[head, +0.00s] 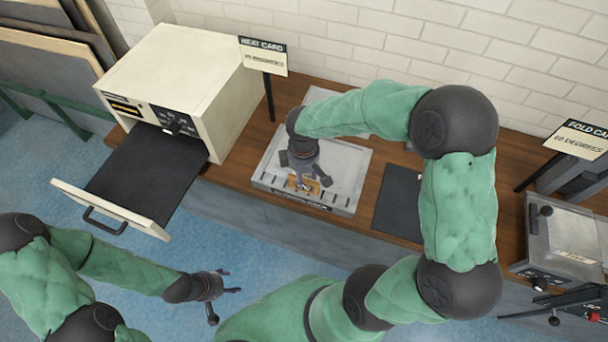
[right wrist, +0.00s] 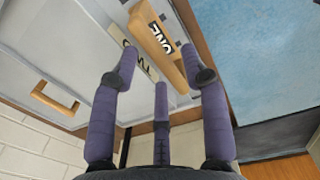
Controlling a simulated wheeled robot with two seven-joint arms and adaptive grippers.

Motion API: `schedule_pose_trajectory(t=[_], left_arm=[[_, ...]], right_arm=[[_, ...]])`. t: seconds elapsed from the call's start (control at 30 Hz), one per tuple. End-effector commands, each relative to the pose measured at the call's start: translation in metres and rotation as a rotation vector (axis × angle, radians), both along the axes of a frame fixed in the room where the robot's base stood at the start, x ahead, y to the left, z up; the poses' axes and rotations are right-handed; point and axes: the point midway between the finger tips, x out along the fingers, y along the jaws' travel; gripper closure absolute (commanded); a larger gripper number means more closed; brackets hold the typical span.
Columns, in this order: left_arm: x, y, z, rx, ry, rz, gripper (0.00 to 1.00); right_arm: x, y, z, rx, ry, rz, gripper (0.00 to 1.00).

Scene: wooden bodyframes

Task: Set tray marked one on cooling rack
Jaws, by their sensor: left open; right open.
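A pale slab-like tray lies on the worktop in the middle of the head view, with dark slots along its side (head: 345,175). A wooden handle (head: 303,184) shows at its front. In the right wrist view, a wooden handle marked ONE (right wrist: 160,45) lies between my fingers. My right gripper (head: 305,178) is open right over that handle; I cannot tell whether it touches. The wrist view shows the open fingers (right wrist: 162,70) around it. A dark label on the front edge is too small to read, so the cooling rack is unclear. My left gripper (head: 215,290) is open and empty, low over the floor.
An oven-like cream box (head: 180,80) stands at the left with its drawer (head: 140,175) pulled out. A dark flat plate (head: 400,203) lies right of the tray. A grey press (head: 570,235) stands at the far right. A heat card (head: 263,56) stands behind.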

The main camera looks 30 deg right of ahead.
Motion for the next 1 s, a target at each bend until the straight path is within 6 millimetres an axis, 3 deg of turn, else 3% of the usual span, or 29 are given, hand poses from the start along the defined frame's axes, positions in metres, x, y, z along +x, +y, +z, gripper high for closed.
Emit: schedule_pose_trajectory(t=[0.4,0.63,0.8,0.87,1.0], left_arm=[[0.000,0.000,0.024,0.000,0.000,0.000,0.41],[0.000,0.000,0.030,0.000,0.000,0.000,0.41],[0.000,0.000,0.030,0.000,0.000,0.000,0.41],[0.000,0.000,0.030,0.000,0.000,0.000,0.41],[0.000,0.000,0.030,0.000,0.000,0.000,0.41]], right_arm=[[-0.001,0.002,0.083,0.000,-0.004,0.000,0.54],[-0.002,0.002,0.108,0.001,-0.001,0.000,0.54],[-0.001,0.008,0.103,0.018,0.006,-0.009,0.54],[0.000,0.015,0.090,0.038,0.011,-0.021,0.54],[0.001,0.039,0.046,0.117,0.027,-0.086,0.54]])
